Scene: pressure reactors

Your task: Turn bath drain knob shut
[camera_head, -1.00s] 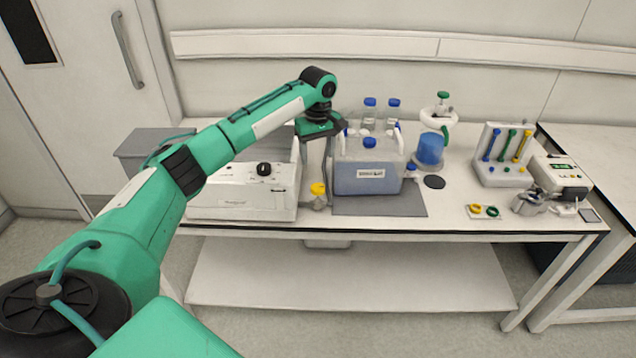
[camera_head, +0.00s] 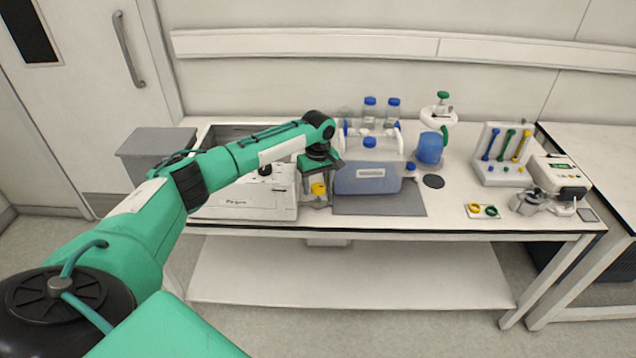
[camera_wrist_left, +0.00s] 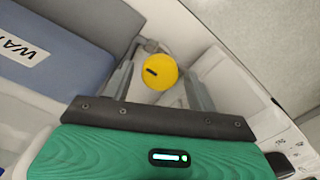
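The bath drain knob (camera_head: 318,188) is a yellow round cap low at the right front of the white bath (camera_head: 240,205). In the left wrist view the yellow knob (camera_wrist_left: 158,72) shows a short dark slot mark and lies between the two fingers. My left gripper (camera_head: 318,182) points down over the knob. It also shows in the left wrist view (camera_wrist_left: 160,82), open, with a finger on either side and gaps to the knob. Whether the fingertips are level with the knob cannot be told. My right gripper is not in view.
A blue-grey container (camera_head: 368,181) stands close to the right of the gripper on a grey mat (camera_head: 400,204). The table's front edge is just in front of the knob.

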